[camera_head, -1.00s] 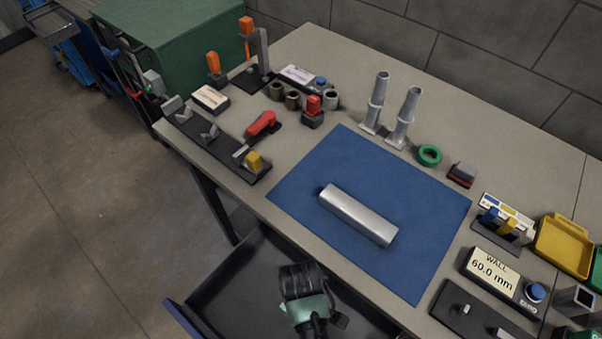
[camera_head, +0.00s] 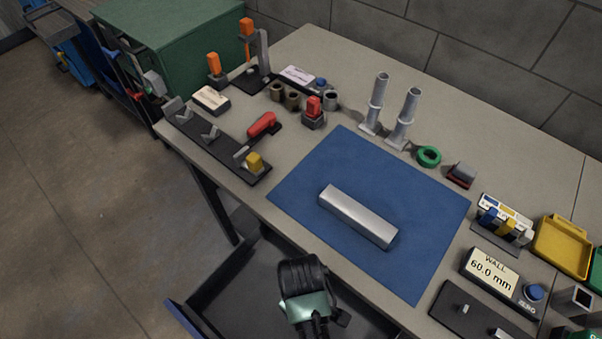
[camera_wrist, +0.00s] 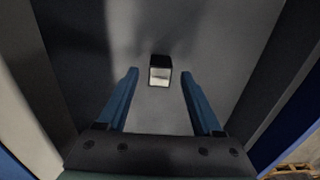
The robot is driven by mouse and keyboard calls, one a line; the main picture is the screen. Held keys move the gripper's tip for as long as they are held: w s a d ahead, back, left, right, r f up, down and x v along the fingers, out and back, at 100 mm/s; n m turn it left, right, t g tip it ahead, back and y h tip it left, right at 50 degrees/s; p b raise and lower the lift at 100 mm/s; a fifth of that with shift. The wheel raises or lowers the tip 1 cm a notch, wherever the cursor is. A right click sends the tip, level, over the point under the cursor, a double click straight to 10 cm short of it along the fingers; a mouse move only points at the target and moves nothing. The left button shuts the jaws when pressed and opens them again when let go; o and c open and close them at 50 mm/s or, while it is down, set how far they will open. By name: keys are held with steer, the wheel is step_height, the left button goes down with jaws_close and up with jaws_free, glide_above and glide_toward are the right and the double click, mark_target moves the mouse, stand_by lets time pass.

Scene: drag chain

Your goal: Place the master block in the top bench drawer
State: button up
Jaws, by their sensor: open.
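The open top bench drawer (camera_head: 235,285) shows below the table's front edge in the head view, with a dark floor and a blue front. In the wrist view, a small block (camera_wrist: 160,72) with dark sides and a pale, bright face lies on the drawer's grey floor; it looks like the master block. My gripper (camera_wrist: 160,80) is open over the drawer. Its two blue fingers stand apart on either side of the block in the picture, and nothing is held. In the head view my wrist covers part of the drawer and hides the fingertips and block.
A silver bar (camera_head: 357,217) lies on the blue mat (camera_head: 410,190). A gauge marked 60.0 mm (camera_head: 491,272) stands at the right, near a yellow bin (camera_head: 562,245). A black fixture strip (camera_head: 215,143) lies along the left edge. Drawer walls surround my gripper.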

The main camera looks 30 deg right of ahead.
step_height(320, 180, up, 9)
steer(key=shift+p, duration=0.35)
steer(key=w+r+m+t+h, duration=0.15)
steer(key=w+r+t, duration=0.65)
steer(key=w+r, duration=0.85)
steer(key=w+a+r+t, duration=0.1)
steer(key=w+r+t, duration=0.2)
steer(key=r, duration=0.5)
steer(key=w+a+r+t, duration=0.2)
steer(key=w+r+t, duration=0.1)
steer(key=r, duration=0.5)
step_height(320, 180, up, 17)
steer(key=s+a+m+t, duration=0.1)
steer(key=a+m+t, duration=0.15)
steer(key=t, duration=0.35)
steer(key=s+a+r+t, duration=0.2)
steer(key=s+r, duration=0.3)
steer(key=r, duration=0.3)
steer(key=s+a+r+t+y, duration=0.1)
steer(key=s+a+r+t, duration=0.1)
steer(key=s+r+t, duration=0.3)
step_height(320, 180, up, 4)
steer(key=shift+s+f, duration=0.2)
steer(key=shift+s, duration=0.1)
steer(key=shift+y, duration=0.25)
